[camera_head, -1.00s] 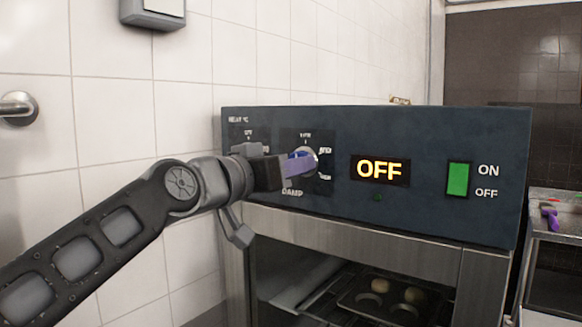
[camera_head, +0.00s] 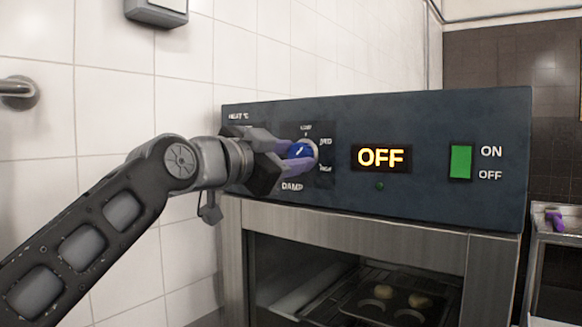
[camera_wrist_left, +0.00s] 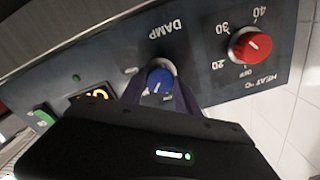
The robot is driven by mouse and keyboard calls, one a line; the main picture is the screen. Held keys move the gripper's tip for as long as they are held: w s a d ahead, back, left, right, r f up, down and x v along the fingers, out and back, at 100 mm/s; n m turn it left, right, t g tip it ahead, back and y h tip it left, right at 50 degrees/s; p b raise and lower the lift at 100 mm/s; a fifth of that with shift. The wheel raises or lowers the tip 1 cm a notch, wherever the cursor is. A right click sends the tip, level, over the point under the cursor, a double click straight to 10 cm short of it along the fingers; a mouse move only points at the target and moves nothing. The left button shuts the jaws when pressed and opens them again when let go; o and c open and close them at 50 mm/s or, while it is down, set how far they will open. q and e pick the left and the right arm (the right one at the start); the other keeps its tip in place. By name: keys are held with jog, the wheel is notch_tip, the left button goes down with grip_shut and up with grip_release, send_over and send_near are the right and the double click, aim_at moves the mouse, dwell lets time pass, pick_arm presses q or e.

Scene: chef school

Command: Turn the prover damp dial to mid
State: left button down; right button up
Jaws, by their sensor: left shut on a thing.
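The prover's damp dial (camera_head: 302,151) is a blue knob with a white pointer line, on the dark control panel above the word DAMP. It also shows upside down in the left wrist view (camera_wrist_left: 159,78). The pointer slants to the upper right in the head view, between the top mark and the upper right mark; the small labels are blurred. My left gripper (camera_head: 298,153) has its purple fingers on two sides of the dial, above and below it, and is shut on it. In the left wrist view the fingers (camera_wrist_left: 159,92) flank the knob. My right gripper is out of view.
A red heat dial (camera_wrist_left: 250,46) sits beside the damp dial, hidden behind my gripper in the head view. The display (camera_head: 380,157) reads OFF, beside a green power switch (camera_head: 460,161). A tray (camera_head: 398,303) with buns is inside the prover (camera_head: 370,235). Tiled wall is at left.

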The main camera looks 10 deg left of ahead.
pick_arm(q)
jog(key=shift+m+b, duration=0.45)
jog(key=shift+m, duration=1.05)
jog(key=c, duration=0.9)
grip_release()
jog(key=shift+s, duration=0.1)
jog(key=b+v, duration=0.2)
jog(key=v, duration=0.5)
jog(key=shift+s+b, duration=0.3)
jog(key=shift+b, duration=0.05)
jog(key=shift+a, duration=0.1)
